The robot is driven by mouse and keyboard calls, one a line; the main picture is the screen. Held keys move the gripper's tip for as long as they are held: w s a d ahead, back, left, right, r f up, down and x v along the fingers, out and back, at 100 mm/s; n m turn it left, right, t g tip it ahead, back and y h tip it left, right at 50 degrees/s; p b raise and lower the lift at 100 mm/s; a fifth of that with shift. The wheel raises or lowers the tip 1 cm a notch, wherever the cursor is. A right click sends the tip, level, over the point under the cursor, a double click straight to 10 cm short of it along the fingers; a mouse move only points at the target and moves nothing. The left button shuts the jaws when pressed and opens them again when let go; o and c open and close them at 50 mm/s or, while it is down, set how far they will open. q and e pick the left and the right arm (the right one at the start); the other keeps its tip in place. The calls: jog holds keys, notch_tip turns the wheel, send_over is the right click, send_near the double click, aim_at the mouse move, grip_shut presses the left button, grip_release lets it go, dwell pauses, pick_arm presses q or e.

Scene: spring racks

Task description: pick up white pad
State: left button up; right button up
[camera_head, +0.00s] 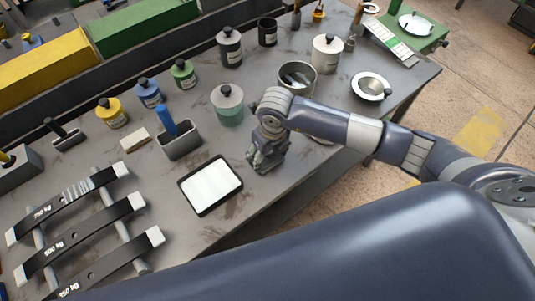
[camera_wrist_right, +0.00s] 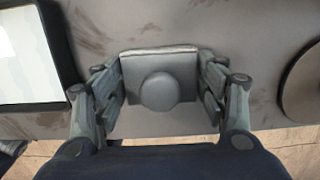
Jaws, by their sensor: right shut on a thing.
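My right gripper (camera_head: 264,157) is low over the front part of the grey workbench, just right of a black-framed tray with a white surface (camera_head: 211,186). In the right wrist view its two fingers are closed on the sides of a grey rectangular pad with a round knob (camera_wrist_right: 159,91). A thin whitish strip shows along the pad's far edge; its underside is hidden. I cannot tell whether the pad touches the bench. In the head view the gripper hides the pad. The white-surfaced tray also shows at the left of the wrist view (camera_wrist_right: 28,58). My left gripper is not in view.
Behind the gripper stand a glass jar with a grey lid (camera_head: 228,106) and a metal pot (camera_head: 297,78). A grey holder (camera_head: 180,146) with a blue-handled tool and leaf springs (camera_head: 80,238) lie left. The bench's front edge (camera_head: 290,192) is close.

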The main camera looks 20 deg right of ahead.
jog(key=shift+w+r+b, duration=0.1)
jog(key=shift+r+b, duration=0.35)
jog(key=shift+r, duration=0.2)
jog(key=shift+s+a+r+b, duration=0.25)
jog(key=shift+r+b, duration=0.1)
jog(key=shift+r, duration=0.1)
jog(key=shift+s+a+r+b, duration=0.2)
jog(key=shift+s+r+b, duration=0.05)
jog(key=shift+r+b, duration=0.15)
jog(key=s+a+b, duration=0.1)
jog(key=s+a, duration=0.1)
jog(key=s, duration=0.1)
jog(key=s+a+r+b, duration=0.1)
jog(key=s+a, duration=0.2)
jog(key=s+a+b, duration=0.1)
jog(key=s+a, duration=0.2)
jog(key=s, duration=0.1)
jog(key=shift+a+r+b, duration=0.25)
jog(key=shift+b, duration=0.15)
jog(key=shift+s+a+r, duration=0.15)
jog(key=shift+s+a, duration=0.35)
jog(key=shift+s, duration=0.15)
